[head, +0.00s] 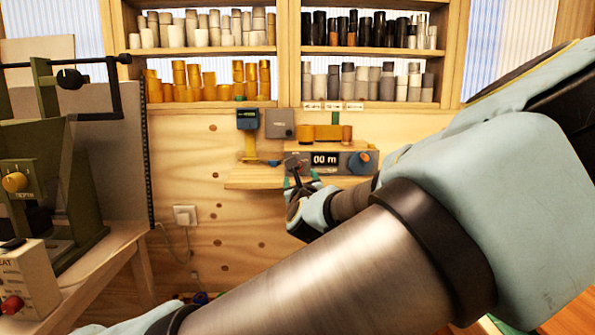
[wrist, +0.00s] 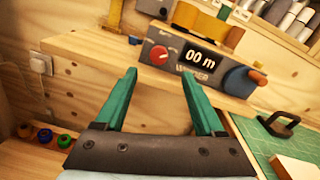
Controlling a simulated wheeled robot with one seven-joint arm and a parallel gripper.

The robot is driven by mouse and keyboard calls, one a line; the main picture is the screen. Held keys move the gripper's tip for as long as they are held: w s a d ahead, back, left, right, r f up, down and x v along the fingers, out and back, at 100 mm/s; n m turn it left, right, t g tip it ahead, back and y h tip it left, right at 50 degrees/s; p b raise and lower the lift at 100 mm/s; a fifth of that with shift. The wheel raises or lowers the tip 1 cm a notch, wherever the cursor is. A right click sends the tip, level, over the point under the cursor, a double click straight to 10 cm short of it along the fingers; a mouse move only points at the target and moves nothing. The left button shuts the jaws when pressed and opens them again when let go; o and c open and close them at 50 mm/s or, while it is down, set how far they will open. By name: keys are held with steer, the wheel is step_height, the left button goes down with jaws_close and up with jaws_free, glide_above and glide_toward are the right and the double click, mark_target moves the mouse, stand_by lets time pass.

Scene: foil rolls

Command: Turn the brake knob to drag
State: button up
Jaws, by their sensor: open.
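A grey winder (head: 330,162) with a "00 m" display stands on a wooden shelf at the back wall. In the wrist view the winder (wrist: 205,74) has a red knob (wrist: 159,55) with a pale pointer mark, left of the display. The small lettering around this knob is too blurred to read, so its setting is unclear. My gripper (wrist: 159,74) is open, its two green fingers pointing towards the winder and spread on either side of the red knob in the picture. Nothing is between the fingers, and they appear short of the knob. In the head view my arm partly hides the gripper (head: 299,177).
A blue crank with an orange grip (wrist: 245,77) is on the winder's right. Gold rolls (head: 326,133) sit above it. A green mat (wrist: 255,130) with a black-handled tool lies at right. Several coloured spools (wrist: 45,135) stand low at left. A green machine (head: 50,170) stands far left.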

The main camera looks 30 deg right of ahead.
steer(key=p+x, duration=0.1)
steer(key=x, duration=0.8)
steer(key=shift+p, duration=0.4)
jaws_close()
